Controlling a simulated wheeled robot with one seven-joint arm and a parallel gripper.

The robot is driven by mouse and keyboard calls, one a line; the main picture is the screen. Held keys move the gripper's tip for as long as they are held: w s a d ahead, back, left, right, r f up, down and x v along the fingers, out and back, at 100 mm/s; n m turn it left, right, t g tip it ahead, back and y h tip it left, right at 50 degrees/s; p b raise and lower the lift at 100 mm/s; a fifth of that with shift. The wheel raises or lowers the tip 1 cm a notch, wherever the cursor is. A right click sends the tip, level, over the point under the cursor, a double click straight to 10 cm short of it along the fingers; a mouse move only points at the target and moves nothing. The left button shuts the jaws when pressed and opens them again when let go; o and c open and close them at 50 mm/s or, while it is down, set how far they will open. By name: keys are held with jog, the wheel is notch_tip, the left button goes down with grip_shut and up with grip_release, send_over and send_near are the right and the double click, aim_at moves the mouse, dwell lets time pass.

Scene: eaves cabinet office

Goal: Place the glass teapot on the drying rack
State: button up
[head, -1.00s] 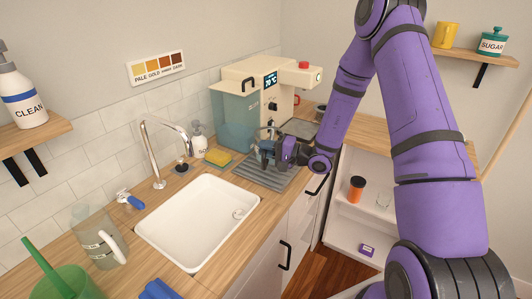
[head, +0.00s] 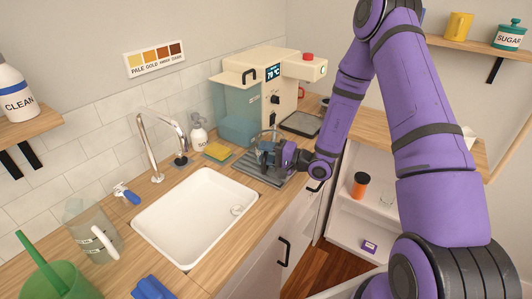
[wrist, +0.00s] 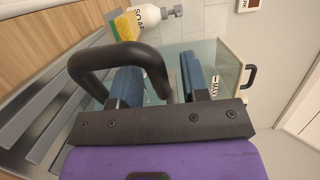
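The glass teapot is hard to make out in the head view, where its clear body is at my gripper (head: 268,156), over the grey slatted drying rack (head: 248,171). In the wrist view the glass teapot's thick black handle (wrist: 118,56) loops around my left finger. One leg of the handle runs between the two blue finger pads, with a narrow gap on each side. My gripper (wrist: 164,80) looks open around it. The rack's slats (wrist: 40,112) show at the left. The teapot's base is hidden, so its contact with the rack cannot be seen.
The white sink (head: 195,215) and tap (head: 150,150) are left of the rack. A coffee machine (head: 285,85) with a blue-tinted tank stands behind it. A soap bottle (head: 198,135) and sponge (head: 217,152) are close by. A clear jug (head: 88,230) stands at the front left.

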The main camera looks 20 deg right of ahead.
jog(key=shift+r, duration=0.1)
jog(key=shift+s+d, duration=0.15)
jog(key=shift+d, duration=0.05)
jog(key=v, duration=1.1)
jog(key=s+a+r+n+g+h, duration=0.1)
jog(key=s+a+r+n+g, duration=0.4)
jog(key=r, duration=0.4)
jog(key=s+a+r+n+g+h, duration=0.1)
jog(key=s+a+r+n+g, duration=0.25)
jog(key=s+r+g, duration=0.5)
jog(key=s+d+r+t+h, duration=0.3)
jog(key=s+r+h, duration=0.2)
jog(key=s+r, duration=0.1)
jog(key=s+d+r+t+h, duration=0.3)
jog(key=s+r+t+h, duration=0.1)
jog(key=s+r+h, duration=0.2)
jog(key=shift+s+r+h, duration=0.3)
jog(key=shift+r, duration=0.6)
